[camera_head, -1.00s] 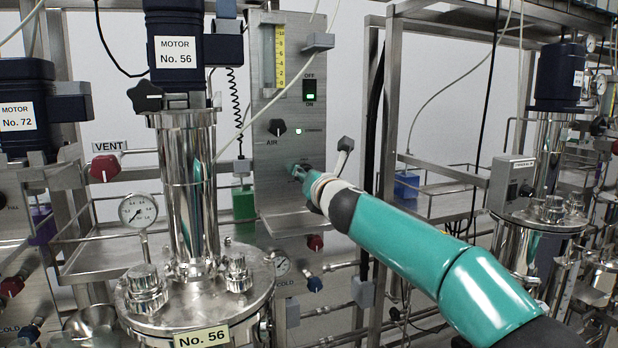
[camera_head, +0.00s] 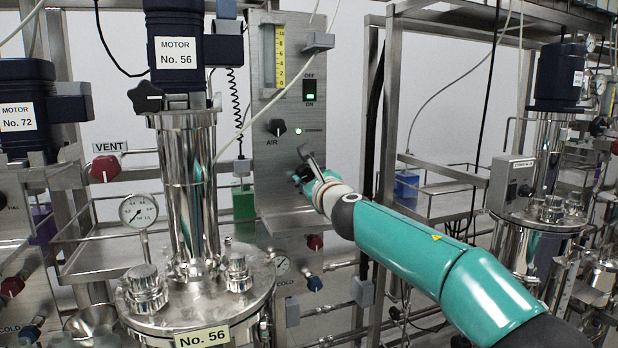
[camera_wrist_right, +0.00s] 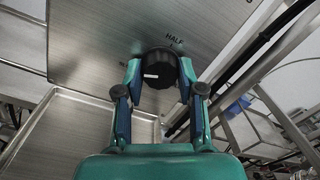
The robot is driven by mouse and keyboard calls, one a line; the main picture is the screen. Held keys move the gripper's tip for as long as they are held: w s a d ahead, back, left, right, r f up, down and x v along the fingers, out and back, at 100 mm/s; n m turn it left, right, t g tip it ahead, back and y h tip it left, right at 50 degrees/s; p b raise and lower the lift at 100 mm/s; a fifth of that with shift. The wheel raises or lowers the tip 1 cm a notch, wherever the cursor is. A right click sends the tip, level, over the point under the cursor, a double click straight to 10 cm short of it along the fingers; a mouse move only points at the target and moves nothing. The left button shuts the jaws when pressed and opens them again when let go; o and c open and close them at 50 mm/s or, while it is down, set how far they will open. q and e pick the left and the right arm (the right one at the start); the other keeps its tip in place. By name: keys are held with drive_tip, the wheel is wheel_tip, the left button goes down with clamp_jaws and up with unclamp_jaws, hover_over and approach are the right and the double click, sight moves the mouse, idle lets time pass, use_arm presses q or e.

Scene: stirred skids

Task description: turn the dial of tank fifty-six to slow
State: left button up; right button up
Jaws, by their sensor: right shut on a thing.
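The black dial (camera_wrist_right: 160,68) is a round knob on the steel panel (camera_head: 268,205) beside tank fifty-six (camera_head: 203,336). My right gripper (camera_wrist_right: 160,82) is shut on this dial, one finger on each side. In the head view my right gripper (camera_head: 303,180) is at the panel below the AIR knob, and its wrist hides most of the dial. A short white mark shows on the dial's left part in the wrist view. The word HALF (camera_wrist_right: 174,40) stands on the panel just above the dial; other position labels are hidden or not readable. My left gripper is not in view.
The AIR knob (camera_head: 277,127) and the lit green switch (camera_head: 309,91) are above the dial. The steel frame (camera_head: 389,130) stands to the panel's right.

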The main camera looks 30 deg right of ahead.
drive_tip(key=shift+w+f+n, duration=0.1)
drive_tip(key=shift+f+n, duration=0.35)
drive_tip(key=shift+n, duration=0.65)
drive_tip(key=o, duration=1.1)
drive_tip(key=shift+o, duration=0.2)
drive_tip(key=shift+r, duration=0.2)
drive_tip(key=shift+s+a+r, duration=0.1)
drive_tip(key=shift+s, duration=0.55)
drive_tip(key=v, duration=1)
drive_tip(key=shift+s+f, duration=0.2)
drive_tip(key=shift+s, duration=0.2)
